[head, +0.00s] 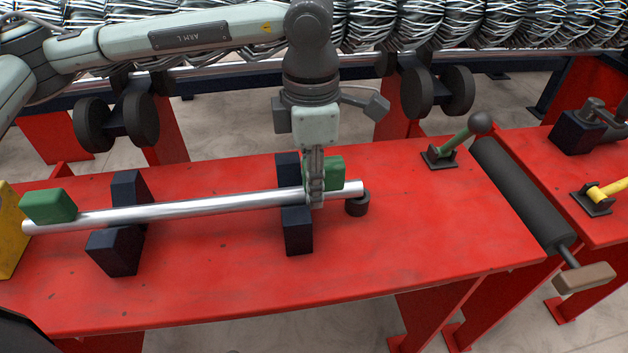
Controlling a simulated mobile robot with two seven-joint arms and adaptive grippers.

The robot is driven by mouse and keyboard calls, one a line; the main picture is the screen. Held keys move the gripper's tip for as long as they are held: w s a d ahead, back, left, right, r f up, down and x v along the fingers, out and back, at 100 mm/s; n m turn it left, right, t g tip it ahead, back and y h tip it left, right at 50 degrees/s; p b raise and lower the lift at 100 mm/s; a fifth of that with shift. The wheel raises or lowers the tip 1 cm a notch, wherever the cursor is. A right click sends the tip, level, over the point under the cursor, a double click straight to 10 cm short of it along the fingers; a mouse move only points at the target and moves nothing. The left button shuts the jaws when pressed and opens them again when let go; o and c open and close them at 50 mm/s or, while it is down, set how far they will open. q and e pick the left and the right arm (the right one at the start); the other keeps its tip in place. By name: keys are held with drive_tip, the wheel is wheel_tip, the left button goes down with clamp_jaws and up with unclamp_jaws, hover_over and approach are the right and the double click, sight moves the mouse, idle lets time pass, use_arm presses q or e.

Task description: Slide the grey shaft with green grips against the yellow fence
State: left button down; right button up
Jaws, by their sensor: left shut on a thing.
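The grey shaft (200,208) lies across two dark V-shaped supports on the red bench, running left to right. One green grip (48,206) is near its left end, and another green grip (335,172) is near its right end, partly hidden by my fingers. The yellow fence (10,232) stands at the far left edge. The shaft's left end is right beside it; I cannot tell whether they touch. My left gripper (315,190) points down and is shut on the shaft's right end at the green grip. My right gripper is not in view.
The dark supports (118,252) and (298,232) stand under the shaft. A short black cylinder (357,203) is by its right end. A green-handled lever (455,142) and a black roller (520,195) are at right. The red bench's front is clear.

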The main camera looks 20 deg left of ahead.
use_arm(q)
drive_tip(key=shift+s+a+f+b, duration=0.1)
drive_tip(key=shift+s+a+b, duration=0.1)
drive_tip(key=shift+a+b, duration=0.2)
idle(0.4)
idle(0.4)
drive_tip(key=c, duration=1.2)
unclamp_jaws()
drive_tip(key=r, duration=1.2)
drive_tip(key=shift+w+d+r, duration=0.1)
drive_tip(key=shift+w+d, duration=0.1)
drive_tip(key=shift+d, duration=0.1)
